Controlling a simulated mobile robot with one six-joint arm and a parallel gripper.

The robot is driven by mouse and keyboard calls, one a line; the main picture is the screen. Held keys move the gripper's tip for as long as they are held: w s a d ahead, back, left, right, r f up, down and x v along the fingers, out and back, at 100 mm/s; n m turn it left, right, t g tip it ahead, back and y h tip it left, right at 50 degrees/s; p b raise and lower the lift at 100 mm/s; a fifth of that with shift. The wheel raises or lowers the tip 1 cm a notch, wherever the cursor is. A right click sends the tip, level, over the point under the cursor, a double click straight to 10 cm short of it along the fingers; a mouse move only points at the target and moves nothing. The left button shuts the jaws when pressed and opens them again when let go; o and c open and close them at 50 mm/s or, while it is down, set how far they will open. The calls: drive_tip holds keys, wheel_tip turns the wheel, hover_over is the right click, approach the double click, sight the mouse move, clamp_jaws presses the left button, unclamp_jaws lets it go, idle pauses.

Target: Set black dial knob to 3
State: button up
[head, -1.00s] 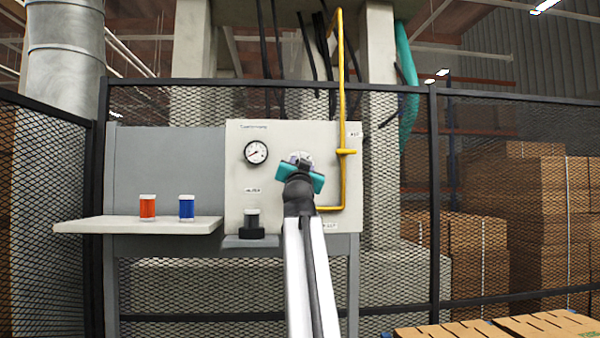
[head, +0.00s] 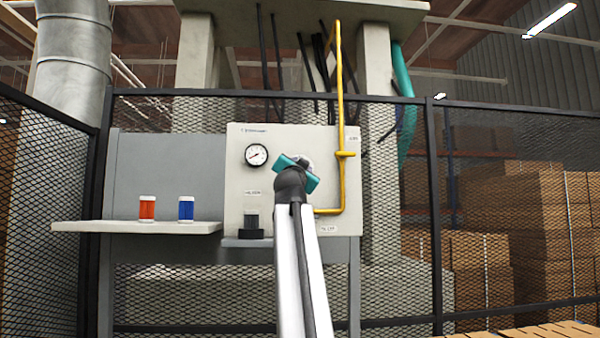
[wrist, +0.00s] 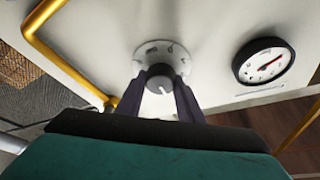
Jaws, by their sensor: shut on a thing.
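The black dial knob (wrist: 158,72) sits on a round pale dial plate (wrist: 150,48) on the white panel. In the wrist view my gripper (wrist: 160,84) has one dark finger on each side of the knob and is shut on it. A white pointer mark shows on the knob's near side, toward the gripper body. Some marks show on the dial plate, but they are too small to read surely. In the head view my gripper (head: 297,173) is at the panel (head: 240,140), its teal body tilted down to the right and hiding the knob.
A round gauge (head: 256,155) is left of the gripper on the panel, and a yellow pipe (head: 342,185) runs close on the right. A black fixture (head: 251,225) stands below. Orange (head: 147,208) and blue (head: 186,208) containers stand on a shelf (head: 100,227).

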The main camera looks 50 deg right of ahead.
idle(0.4)
drive_tip(key=o, duration=1.1)
drive_tip(key=shift+w, duration=0.1)
drive_tip(key=shift+c, duration=0.2)
drive_tip(key=p+v, duration=0.3)
drive_tip(key=v, duration=1)
drive_tip(key=shift+s+a+p, duration=0.3)
drive_tip(key=shift+p, duration=0.1)
drive_tip(key=shift+f, duration=0.1)
